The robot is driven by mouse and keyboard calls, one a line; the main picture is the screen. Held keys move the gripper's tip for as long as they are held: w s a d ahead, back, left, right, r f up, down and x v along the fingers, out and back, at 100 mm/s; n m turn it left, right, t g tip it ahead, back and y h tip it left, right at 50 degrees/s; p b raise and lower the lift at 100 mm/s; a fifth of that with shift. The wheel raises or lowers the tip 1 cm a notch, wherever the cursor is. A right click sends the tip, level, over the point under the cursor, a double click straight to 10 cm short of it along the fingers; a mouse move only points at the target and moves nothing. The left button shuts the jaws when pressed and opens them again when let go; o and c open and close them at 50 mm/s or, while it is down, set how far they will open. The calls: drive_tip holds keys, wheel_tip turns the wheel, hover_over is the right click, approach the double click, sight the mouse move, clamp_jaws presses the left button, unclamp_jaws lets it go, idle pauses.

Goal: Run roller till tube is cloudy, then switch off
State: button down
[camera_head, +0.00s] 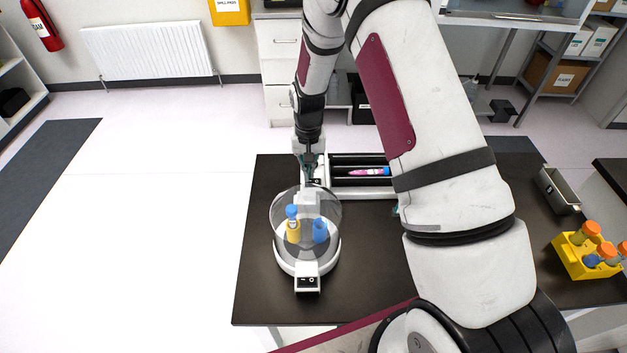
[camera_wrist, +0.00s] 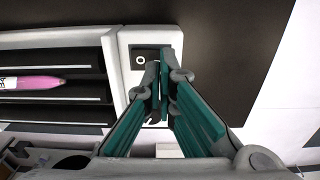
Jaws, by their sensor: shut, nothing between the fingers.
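The roller (camera_head: 408,190) is a white-framed device with black rollers at the back of the dark table. A pink tube (camera_head: 366,171) with a blue end lies on its rollers; part of it shows in the wrist view (camera_wrist: 38,83). I cannot tell whether its contents are clear or cloudy. The roller's black switch (camera_wrist: 139,61), marked with a white O, is on the white end panel. My gripper (camera_head: 311,172) is pointed down over this panel. In the wrist view its fingertips (camera_wrist: 164,68) are together, empty, at the switch and cover part of it. I cannot tell whether they touch it.
A round white machine with a clear lid (camera_head: 275,213) stands just in front of the roller, holding tubes with blue and yellow parts. A yellow rack (camera_head: 574,262) with orange-capped tubes and a grey metal tray (camera_head: 556,192) are at the right.

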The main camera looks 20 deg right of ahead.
drive_tip(key=shift+f+b, duration=0.35)
drive_tip(key=shift+f, duration=0.75)
idle(0.5)
drive_tip(key=shift+r+p, duration=0.7)
drive_tip(key=shift+r, duration=2.85)
